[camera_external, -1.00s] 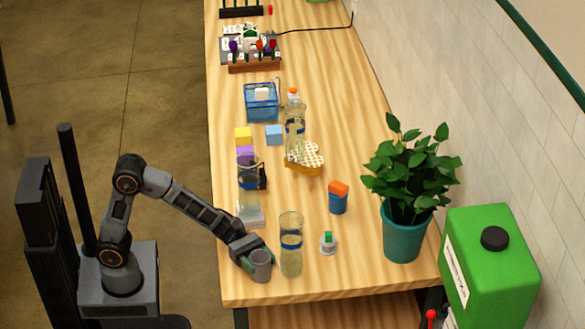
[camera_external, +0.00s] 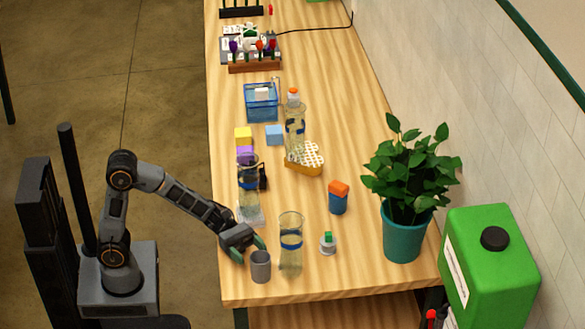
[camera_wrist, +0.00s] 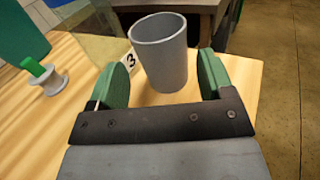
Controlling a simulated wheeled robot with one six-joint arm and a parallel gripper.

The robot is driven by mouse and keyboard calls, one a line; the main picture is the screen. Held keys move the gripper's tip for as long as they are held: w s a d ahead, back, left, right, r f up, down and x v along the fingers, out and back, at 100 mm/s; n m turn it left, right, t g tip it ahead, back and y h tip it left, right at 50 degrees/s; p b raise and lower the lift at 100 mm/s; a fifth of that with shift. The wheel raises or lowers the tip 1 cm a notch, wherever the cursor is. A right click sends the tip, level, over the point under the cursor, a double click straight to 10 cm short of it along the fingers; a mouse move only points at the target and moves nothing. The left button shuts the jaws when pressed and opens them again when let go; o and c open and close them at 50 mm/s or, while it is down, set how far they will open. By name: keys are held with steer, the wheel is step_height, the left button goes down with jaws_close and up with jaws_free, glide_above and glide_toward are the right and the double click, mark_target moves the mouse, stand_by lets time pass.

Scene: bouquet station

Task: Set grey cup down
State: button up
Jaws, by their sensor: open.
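The grey cup (camera_external: 261,267) stands upright on the wooden table near its front left corner. In the wrist view the grey cup (camera_wrist: 160,52) is beyond the fingertips, with its open rim showing. My gripper (camera_external: 246,249) is open and empty, just behind and above the cup in the external view. In the wrist view my gripper's green fingers (camera_wrist: 165,80) are spread wide, with a gap to the cup.
A tall glass vase (camera_external: 290,245) with a blue band stands close to the right of the cup. A small white-and-green spool-like item (camera_external: 328,243) and an orange-and-blue container (camera_external: 338,198) are farther right. A potted plant (camera_external: 403,231) stands at the right edge.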

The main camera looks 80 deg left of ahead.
steer(key=v, duration=0.7)
steer(key=shift+d, duration=0.1)
